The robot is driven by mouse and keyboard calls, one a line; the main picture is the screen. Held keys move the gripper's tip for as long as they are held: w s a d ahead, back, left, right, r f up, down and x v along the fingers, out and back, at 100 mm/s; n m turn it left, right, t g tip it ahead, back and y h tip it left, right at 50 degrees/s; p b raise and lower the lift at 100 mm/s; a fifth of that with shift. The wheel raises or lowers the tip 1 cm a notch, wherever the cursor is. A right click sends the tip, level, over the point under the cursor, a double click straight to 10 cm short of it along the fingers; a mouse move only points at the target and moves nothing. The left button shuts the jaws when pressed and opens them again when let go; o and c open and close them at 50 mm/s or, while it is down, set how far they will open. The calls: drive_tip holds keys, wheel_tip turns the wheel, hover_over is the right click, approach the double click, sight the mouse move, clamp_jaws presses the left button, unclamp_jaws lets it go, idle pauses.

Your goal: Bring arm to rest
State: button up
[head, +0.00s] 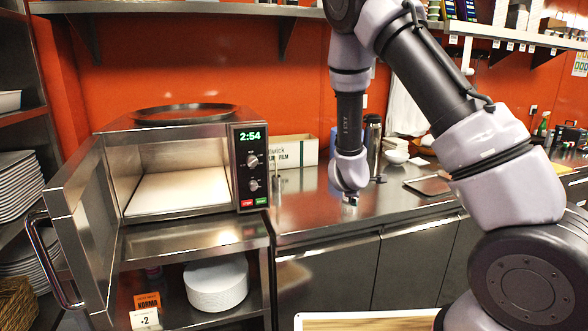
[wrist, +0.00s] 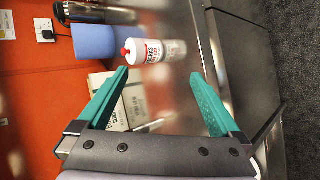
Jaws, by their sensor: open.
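My arm (head: 430,80) reaches in from the right and bends down over the steel counter. My gripper (head: 350,198) hangs just above the counter, right of the microwave, and looks small in the head view. In the wrist view my gripper (wrist: 160,74) has its two teal fingers spread wide apart, with nothing held between them. A white bottle with a red cap (wrist: 145,52) stands beyond the fingertips, apart from them. In the head view the fingers are too small to make out clearly.
The microwave (head: 237,137) stands left with its door (head: 85,210) swung open; a dark round tray (head: 185,113) lies on top. A film box (head: 300,152) and a flask (head: 373,145) stand at the back. A shelf (head: 200,8) runs overhead. A blue cylinder (wrist: 98,42) shows in the wrist view.

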drive_tip(key=s+d+r+m+g+y, duration=0.1)
drive_tip(key=s+r+m+y, duration=0.35)
drive_tip(key=r, duration=0.65)
drive_tip(key=s+r+m+g+y, duration=0.1)
drive_tip(key=s+r+m, duration=0.55)
drive_tip(key=r, duration=0.35)
drive_tip(key=s+d+r+m, duration=0.2)
drive_tip(key=s+r+m, duration=0.2)
drive_tip(key=s, duration=0.6)
drive_tip(key=s+d+r+m+g, duration=0.1)
drive_tip(key=s+r+m, duration=0.3)
drive_tip(key=s, duration=0.6)
drive_tip(key=shift+s+d+r, duration=0.3)
drive_tip(key=shift+d+r, duration=0.2)
drive_tip(key=shift+r, duration=0.3)
